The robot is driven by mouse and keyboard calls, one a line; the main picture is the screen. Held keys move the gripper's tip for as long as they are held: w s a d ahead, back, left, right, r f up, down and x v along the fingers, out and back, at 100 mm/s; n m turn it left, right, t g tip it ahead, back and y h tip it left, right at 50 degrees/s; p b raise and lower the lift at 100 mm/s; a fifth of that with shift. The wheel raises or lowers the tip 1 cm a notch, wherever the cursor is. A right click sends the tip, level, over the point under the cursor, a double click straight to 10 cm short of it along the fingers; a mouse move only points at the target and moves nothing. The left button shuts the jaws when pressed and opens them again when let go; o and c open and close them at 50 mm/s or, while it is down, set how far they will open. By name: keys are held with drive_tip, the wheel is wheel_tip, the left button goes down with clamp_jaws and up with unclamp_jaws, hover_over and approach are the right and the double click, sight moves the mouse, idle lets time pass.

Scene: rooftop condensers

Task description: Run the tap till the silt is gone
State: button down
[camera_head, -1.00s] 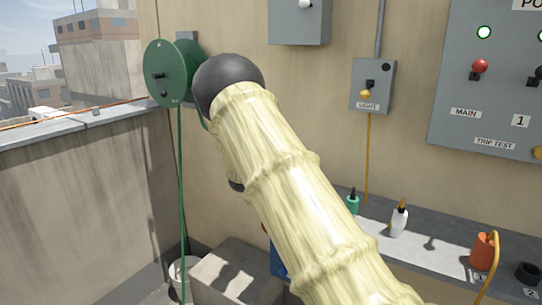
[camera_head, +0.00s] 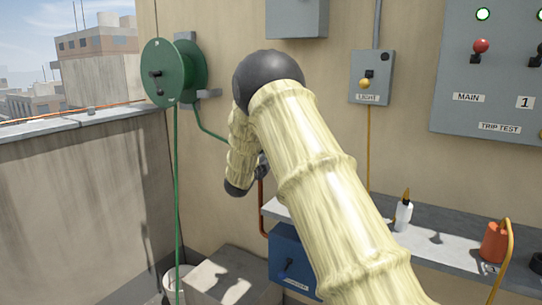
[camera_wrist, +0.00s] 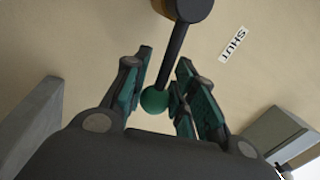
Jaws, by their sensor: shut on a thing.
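In the wrist view, the tap's dark lever (camera_wrist: 174,55) ends in a green ball knob (camera_wrist: 155,100). It runs up to a round dark and brown tap body (camera_wrist: 184,8) at the top edge. My gripper (camera_wrist: 164,70) has its fingers on both sides of the lever and knob, shut on them. A white label reading SHUT (camera_wrist: 234,44) is on the wall right of the lever. In the head view my arm hides the gripper and most of the tap; a copper pipe (camera_head: 262,212) shows below. No water or silt is visible. A pale bucket (camera_head: 172,283) stands on the floor at lower left.
A green hose reel (camera_head: 165,75) hangs on the wall, its hose running down and behind my arm. A shelf (camera_head: 435,245) on the right holds a white bottle (camera_head: 403,215) and an orange container (camera_head: 493,243). A blue box (camera_head: 286,258) and grey block (camera_head: 230,278) are below.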

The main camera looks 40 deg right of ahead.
idle(0.3)
drive_tip(key=c, duration=1.2)
unclamp_jaws()
drive_tip(key=shift+o, duration=0.2)
drive_tip(key=shift+s, duration=0.1)
drive_tip(key=v, duration=1.2)
